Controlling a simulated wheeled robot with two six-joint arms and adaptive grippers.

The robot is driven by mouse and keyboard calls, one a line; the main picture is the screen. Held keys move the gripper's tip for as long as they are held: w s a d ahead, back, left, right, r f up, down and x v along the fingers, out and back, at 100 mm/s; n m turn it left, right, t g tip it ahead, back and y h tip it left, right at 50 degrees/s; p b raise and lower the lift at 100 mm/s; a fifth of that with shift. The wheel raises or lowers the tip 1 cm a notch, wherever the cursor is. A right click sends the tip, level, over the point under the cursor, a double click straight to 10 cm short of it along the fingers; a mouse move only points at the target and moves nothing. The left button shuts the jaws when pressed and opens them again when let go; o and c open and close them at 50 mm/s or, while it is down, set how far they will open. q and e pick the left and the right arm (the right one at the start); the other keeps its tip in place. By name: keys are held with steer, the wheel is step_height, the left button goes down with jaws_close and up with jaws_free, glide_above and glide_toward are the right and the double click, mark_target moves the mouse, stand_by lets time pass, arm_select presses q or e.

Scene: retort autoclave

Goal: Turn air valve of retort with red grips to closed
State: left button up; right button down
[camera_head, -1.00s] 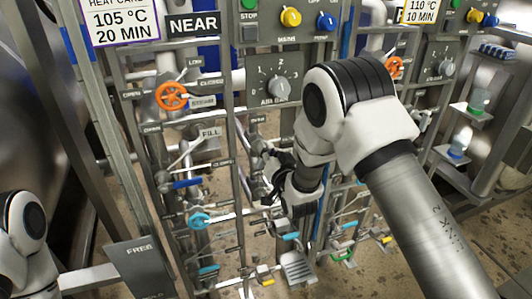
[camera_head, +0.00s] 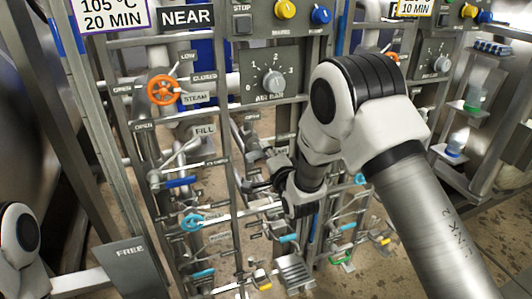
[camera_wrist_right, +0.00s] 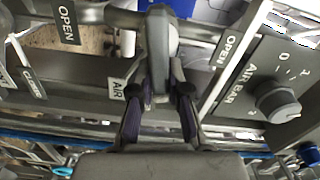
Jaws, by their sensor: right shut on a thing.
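In the wrist view, the two dark fingers of my right gripper (camera_wrist_right: 160,112) are shut on a grey valve handle (camera_wrist_right: 160,60). An AIR label (camera_wrist_right: 117,88) is beside the left finger. OPEN labels stand on either side, and a CLOSED label (camera_wrist_right: 33,83) is at far left. In the head view, my right gripper (camera_head: 258,187) is low in front of the NEAR panel, below the AIR BAR dial (camera_head: 273,83). My arm and gripper hide part of the valve there, so its exact angle is unclear. No red grips are visible. My left gripper is out of view.
An orange STEAM handwheel (camera_head: 162,90), the FILL label (camera_head: 204,130) and a blue handwheel (camera_head: 192,222) are on pipes left of my gripper. Vertical frame bars and several coloured levers crowd the space around it. A FREE sign (camera_head: 130,254) stands lower left.

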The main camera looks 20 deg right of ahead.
steer(key=shift+f+m+b, duration=0.25)
steer(key=shift+m+b, duration=0.05)
steer(key=shift+m, duration=0.8)
steer(key=c, duration=1.1)
jaws_free()
steer(key=s, duration=1.2)
steer(key=shift+d, duration=0.15)
